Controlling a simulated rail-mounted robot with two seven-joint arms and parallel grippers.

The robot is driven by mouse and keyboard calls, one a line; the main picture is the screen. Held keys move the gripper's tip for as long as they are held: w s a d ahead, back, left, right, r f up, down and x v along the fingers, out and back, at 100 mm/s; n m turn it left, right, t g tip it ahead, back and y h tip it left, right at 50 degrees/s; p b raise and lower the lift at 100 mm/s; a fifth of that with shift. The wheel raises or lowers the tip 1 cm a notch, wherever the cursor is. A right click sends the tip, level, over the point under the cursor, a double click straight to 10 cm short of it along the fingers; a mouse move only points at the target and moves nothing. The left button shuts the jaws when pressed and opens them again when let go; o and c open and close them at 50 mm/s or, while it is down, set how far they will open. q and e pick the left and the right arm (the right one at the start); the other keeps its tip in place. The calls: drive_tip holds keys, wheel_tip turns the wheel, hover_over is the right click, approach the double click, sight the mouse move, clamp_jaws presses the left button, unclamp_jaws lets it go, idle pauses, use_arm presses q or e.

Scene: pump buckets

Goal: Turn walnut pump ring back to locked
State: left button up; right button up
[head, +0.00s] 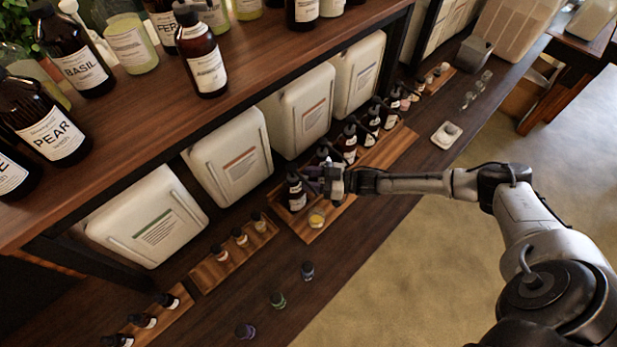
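Several dark bottles with black tops stand in a row on a wooden tray (312,236) on the lower bench. My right gripper (322,178) reaches in from the right at the near end of this row, beside the top of the nearest dark bottle (295,194). The fingers are small and dark against the bottles, so I cannot tell whether they are open, or whether they touch a pump. No label reading walnut is legible, and no pump ring can be made out. My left gripper is not in view.
White canisters (228,160) stand behind the row, under an upper shelf (250,85) with large labelled bottles. Small bottles on a wooden strip (236,256) and loose caps (307,270) lie nearer. A white dish (446,135) sits to the right. The bench's front edge is mostly bare.

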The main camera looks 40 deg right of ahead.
drive_tip(key=shift+w+a, duration=0.2)
drive_tip(key=shift+a, duration=0.05)
clamp_jaws()
idle(0.3)
